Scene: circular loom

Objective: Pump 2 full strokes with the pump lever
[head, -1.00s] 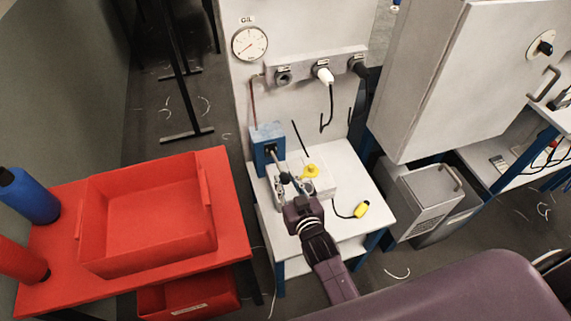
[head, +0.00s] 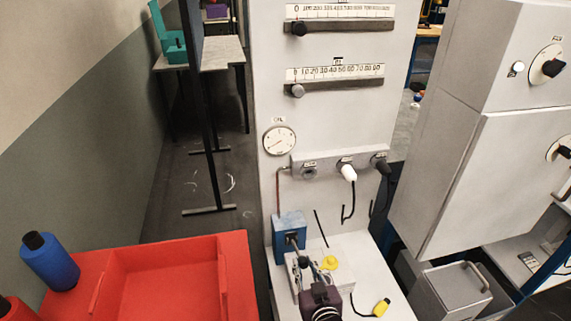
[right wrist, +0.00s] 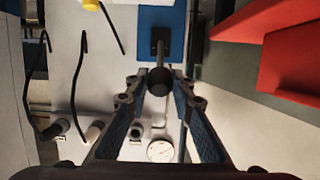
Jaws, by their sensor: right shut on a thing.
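The blue pump block (head: 290,228) stands on the white bench against the grey panel, and it also shows in the right wrist view (right wrist: 172,32). A dark pump lever (right wrist: 161,50) sticks out of it towards me and ends in a round black knob (right wrist: 159,82). My right gripper (head: 314,264) is in front of the block; in the right wrist view its two fingers (right wrist: 158,86) are shut on the lever at the knob. The round OIL gauge (head: 280,141) is on the panel above the block; its reading is too small to tell. My left gripper is not in view.
A yellow part (head: 330,262) and a yellow-ended cord (head: 382,307) lie right of my gripper. A row of plugs (head: 347,172) is on the panel.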

